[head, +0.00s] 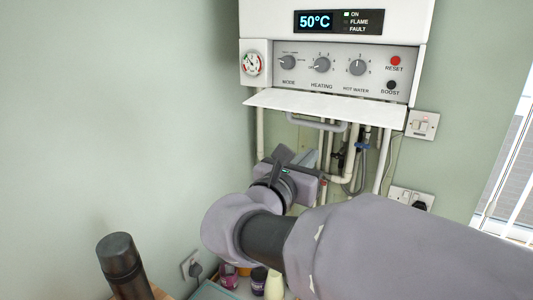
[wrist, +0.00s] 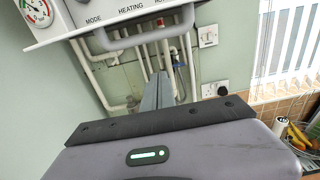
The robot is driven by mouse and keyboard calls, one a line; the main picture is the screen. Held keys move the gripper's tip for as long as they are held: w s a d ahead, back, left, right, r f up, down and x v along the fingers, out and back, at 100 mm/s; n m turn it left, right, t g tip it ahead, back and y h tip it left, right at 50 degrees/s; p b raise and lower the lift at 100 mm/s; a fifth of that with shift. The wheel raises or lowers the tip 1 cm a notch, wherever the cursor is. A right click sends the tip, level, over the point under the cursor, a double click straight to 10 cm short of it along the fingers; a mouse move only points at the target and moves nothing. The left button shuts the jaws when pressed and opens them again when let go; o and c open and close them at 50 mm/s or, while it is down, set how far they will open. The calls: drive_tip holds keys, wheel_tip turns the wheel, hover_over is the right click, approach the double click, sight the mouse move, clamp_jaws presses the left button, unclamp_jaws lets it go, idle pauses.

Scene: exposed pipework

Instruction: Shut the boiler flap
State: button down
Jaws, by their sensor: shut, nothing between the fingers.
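The boiler flap (head: 325,108) is a white panel hanging open below the control panel, sticking out towards me nearly level. A grey bar handle (head: 316,122) is under it. In the wrist view the flap (wrist: 110,27) crosses the top, with its handle (wrist: 140,40) below. My gripper (head: 311,157) is below the flap, in front of the pipes. In the wrist view my gripper's closed grey fingers (wrist: 160,77) point forward, with nothing between them. They appear below the handle and apart from it. My arm hides part of the lower pipework.
The boiler's control panel (head: 333,66) has dials and a lit display above the flap. Vertical pipes (head: 352,145) run down behind my gripper. Wall sockets (head: 411,197) are to the right. A dark flask (head: 121,264) and several containers stand low in front. The left wall is clear.

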sight(321, 112)
drive_tip(key=r, duration=0.1)
drive_tip(key=r+p, duration=0.1)
drive_tip(key=w+d+r+p, duration=0.1)
drive_tip(key=r, duration=0.1)
drive_tip(key=shift+w, duration=0.1)
drive_tip(key=shift+w+f, duration=0.1)
